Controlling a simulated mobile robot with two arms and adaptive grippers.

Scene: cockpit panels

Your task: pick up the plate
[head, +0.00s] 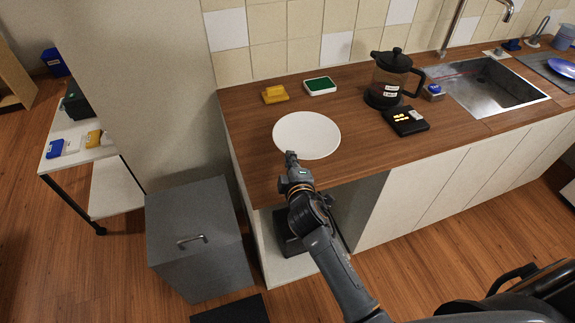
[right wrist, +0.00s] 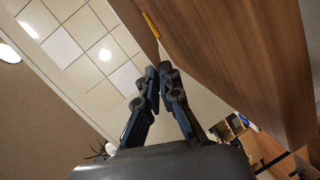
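The plate (head: 307,135) is white and round and lies flat on the wooden counter near its front left part. My right gripper (head: 291,157) is at the plate's near edge in the head view, overlapping its rim a little in the picture. I cannot tell if it touches the plate. In the right wrist view the fingertips of the right gripper (right wrist: 158,70) come together, with nothing seen held between them. I cannot make out the plate in that view. My left gripper is not in view.
On the wooden counter (head: 350,165) stand a yellow sponge (head: 275,94), a green-and-white sponge (head: 320,86), a coffee pot (head: 391,79) and a dark box (head: 406,121). The sink (head: 485,84) is at the right. A grey bin (head: 198,235) stands on the floor.

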